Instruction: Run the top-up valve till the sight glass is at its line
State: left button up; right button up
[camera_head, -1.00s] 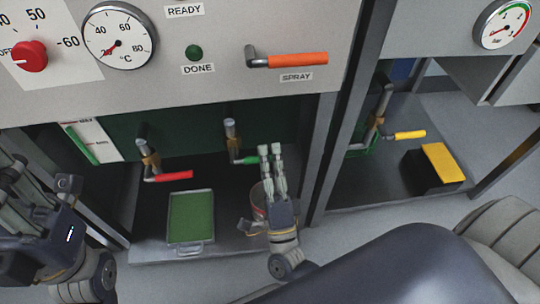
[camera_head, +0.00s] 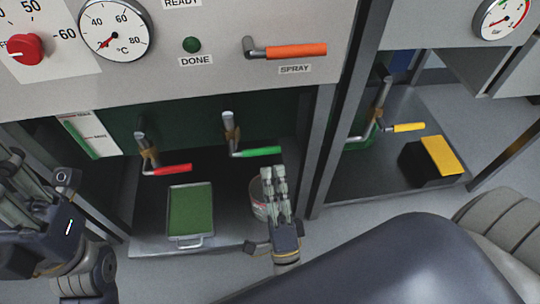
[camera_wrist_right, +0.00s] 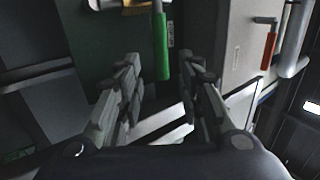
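The sight glass (camera_head: 88,136) is a white plate with a green column and small labels, at the left under the panel; the column's exact height against the marks is too small to tell. A green-handled valve (camera_head: 262,151) and a red-handled valve (camera_head: 172,169) sit below the panel; neither shows a readable name. My right gripper (camera_head: 273,172) is just in front of and below the green handle. In the right wrist view its fingers are spread and empty, with the green handle (camera_wrist_right: 162,50) beyond the tips. My left gripper (camera_head: 18,195) is at the left edge, its fingers partly cut off.
A green tray (camera_head: 190,212) lies on the shelf, and a can (camera_head: 257,198) stands partly behind my right gripper. An orange SPRAY handle (camera_head: 297,51) is on the panel above. A post (camera_head: 320,150) parts this bay from one with a yellow handle (camera_head: 408,127) and black-yellow box (camera_head: 428,162).

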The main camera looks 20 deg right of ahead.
jog(key=v, duration=0.5)
jog(key=shift+s+a+f, duration=0.1)
jog(key=shift+s+f, duration=0.1)
jog(key=shift+s, duration=0.15)
dwell(1.5)
